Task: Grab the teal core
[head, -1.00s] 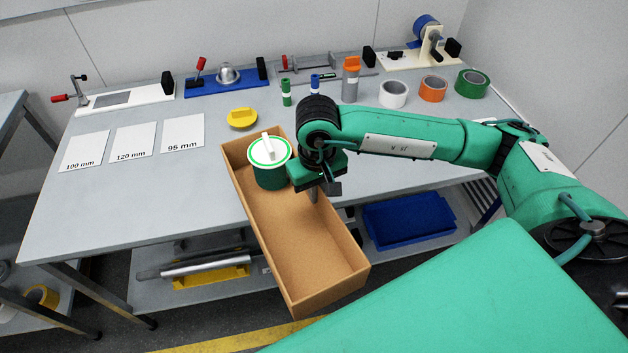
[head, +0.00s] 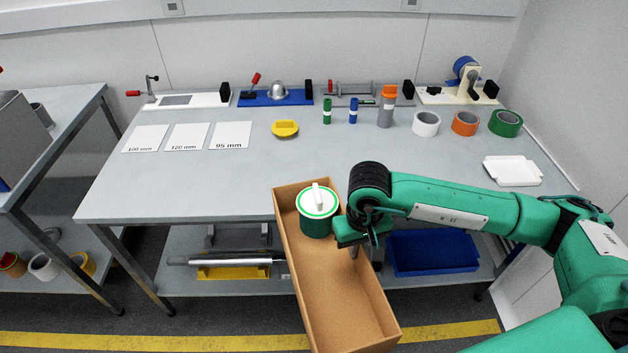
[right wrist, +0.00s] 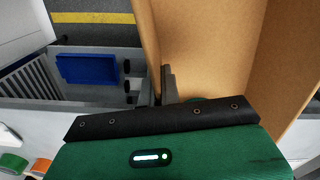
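A dark green to teal cylinder (head: 316,227) with a white, green-ringed lid and white handle stands upright at the far end of a long open cardboard box (head: 345,290). I cannot tell whether this is the teal core; no other clearly teal core shows. My right gripper (head: 355,249) is at the box's right wall, just right of the cylinder. In the right wrist view its fingers (right wrist: 160,88) close on either side of the cardboard wall. The gripper body hides most of the cylinder there. My left gripper is not in view.
The grey table (head: 250,185) holds white (head: 426,124), orange (head: 465,123) and green (head: 505,123) rolls, small tubes, a yellow dish (head: 285,129), labelled cards and fixtures. A blue tray (head: 432,252) is on the lower shelf. The table's front middle is clear.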

